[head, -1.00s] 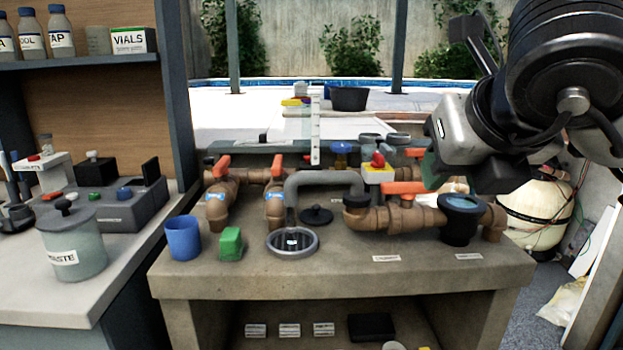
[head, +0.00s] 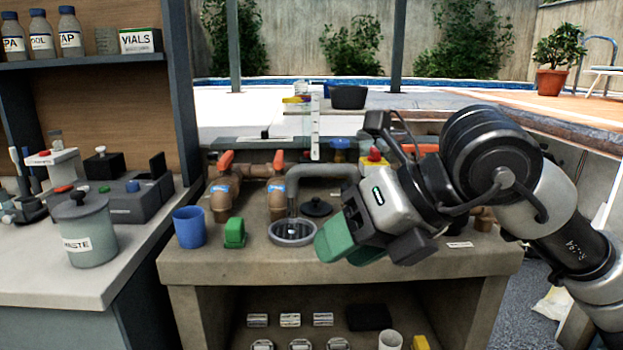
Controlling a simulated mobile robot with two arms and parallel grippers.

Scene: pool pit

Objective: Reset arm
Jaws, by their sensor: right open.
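My right arm reaches in from the right over the concrete bench (head: 200,268). My right gripper (head: 332,242) has green fingers and points left and down, just right of the round strainer (head: 292,232). It is open, and I see nothing between its fingers. It hides much of the brown pipework and the valves on the bench's right side. My left gripper is out of view.
A blue cup (head: 188,227) and a green block (head: 234,233) stand at the bench's left front. Pipes with orange-handled valves (head: 226,162) stand behind. A waste jar (head: 86,232) is on the left counter. Boxes and a cup fill the shelf below.

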